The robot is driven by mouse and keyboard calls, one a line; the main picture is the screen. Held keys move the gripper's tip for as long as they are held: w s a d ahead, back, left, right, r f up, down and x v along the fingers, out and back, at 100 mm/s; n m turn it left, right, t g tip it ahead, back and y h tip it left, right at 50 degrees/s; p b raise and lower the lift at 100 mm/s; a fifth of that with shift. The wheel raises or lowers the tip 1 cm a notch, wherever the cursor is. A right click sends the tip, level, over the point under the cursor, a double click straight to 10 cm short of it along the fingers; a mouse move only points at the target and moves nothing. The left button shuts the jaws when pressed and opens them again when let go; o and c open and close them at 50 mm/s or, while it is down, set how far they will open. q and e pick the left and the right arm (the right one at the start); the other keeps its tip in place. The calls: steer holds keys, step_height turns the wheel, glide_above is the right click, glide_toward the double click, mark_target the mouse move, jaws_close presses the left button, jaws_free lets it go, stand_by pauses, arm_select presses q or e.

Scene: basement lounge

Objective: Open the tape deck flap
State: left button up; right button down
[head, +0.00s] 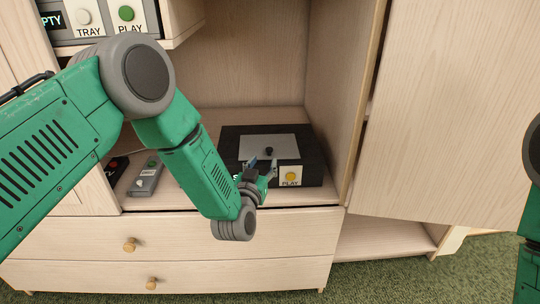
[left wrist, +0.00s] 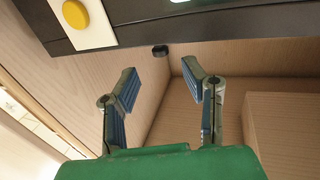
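The tape deck (head: 313,160) is a black box in the open cabinet bay, with a yellow PLAY button (head: 291,176) on its front right. Its light grey flap (head: 283,142) lies flat on top, looking closed, with a small dark knob (head: 269,151) near its front edge. My left gripper (head: 262,168) is in front of the deck, its fingers apart and overlapping the deck's front in the head view. In the left wrist view the gripper (left wrist: 160,80) is open with nothing between the fingers; the deck's dark edge and yellow button (left wrist: 75,13) show above. My right gripper is out of view.
A grey remote (head: 146,177) and a dark item with a red button (head: 117,168) lie left of the deck. An upper shelf (head: 183,30) carries a device with TRAY and PLAY buttons. Drawers (head: 200,235) are below; a pale panel (head: 450,110) stands at right.

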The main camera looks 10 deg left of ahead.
mark_target(268, 153)
arm_select(q)
steer(key=w+b, duration=0.1)
steer(key=w, duration=0.5)
steer(key=shift+w+f+b, duration=0.1)
steer(key=shift+f+b, duration=0.05)
steer(key=shift+b, duration=0.25)
steer(key=shift+w+d, duration=0.15)
steer(key=shift+w, duration=0.45)
jaws_close()
